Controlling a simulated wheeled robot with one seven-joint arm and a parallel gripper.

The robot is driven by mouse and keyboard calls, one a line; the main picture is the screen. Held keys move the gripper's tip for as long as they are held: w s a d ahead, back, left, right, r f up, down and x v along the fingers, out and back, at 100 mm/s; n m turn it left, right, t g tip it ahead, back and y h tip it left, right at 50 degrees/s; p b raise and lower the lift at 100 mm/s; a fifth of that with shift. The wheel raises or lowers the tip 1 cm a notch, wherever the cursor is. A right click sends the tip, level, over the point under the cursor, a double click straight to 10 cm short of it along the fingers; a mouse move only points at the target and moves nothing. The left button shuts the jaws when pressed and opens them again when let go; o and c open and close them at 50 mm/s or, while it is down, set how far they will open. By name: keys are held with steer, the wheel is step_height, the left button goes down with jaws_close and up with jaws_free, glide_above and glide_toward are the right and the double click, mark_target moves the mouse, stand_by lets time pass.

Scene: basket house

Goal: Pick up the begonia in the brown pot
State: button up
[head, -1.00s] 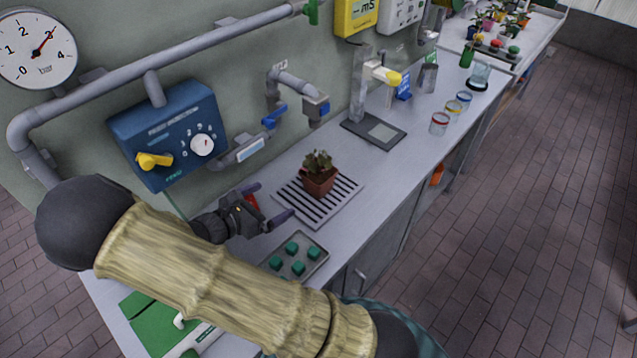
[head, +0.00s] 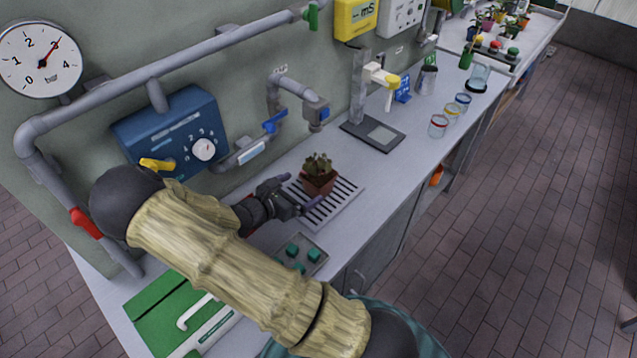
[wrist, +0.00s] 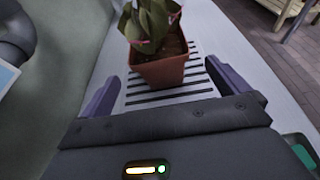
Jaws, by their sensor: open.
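The begonia (head: 318,163) has dark green and reddish leaves and grows in a square brown pot (head: 319,183). The pot stands upright on a slatted drain grate (head: 340,198) on the bench. In the wrist view the begonia (wrist: 150,22) and its pot (wrist: 160,66) are at top centre, just beyond the fingertips. My gripper (head: 303,193) is open and low over the grate, with its purple fingers (wrist: 168,88) spread to either side of the pot's near face. Nothing is between the fingers. The top of the plant is cut off in the wrist view.
A blue control box (head: 172,133) and pipes (head: 270,97) line the wall at left. A dark scale plate (head: 373,135) and glass jars (head: 438,126) stand further along the bench.

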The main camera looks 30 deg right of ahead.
mark_target(308, 183)
steer(key=shift+x, duration=0.9)
steer(key=shift+w+d+p, duration=0.1)
steer(key=shift+d+p, duration=0.2)
steer(key=shift+d, duration=0.1)
steer(key=p+x, duration=0.1)
steer(key=x, duration=0.3)
steer(key=shift+w+d, duration=0.15)
steer(key=shift+d, duration=0.05)
steer(key=c, duration=1.2)
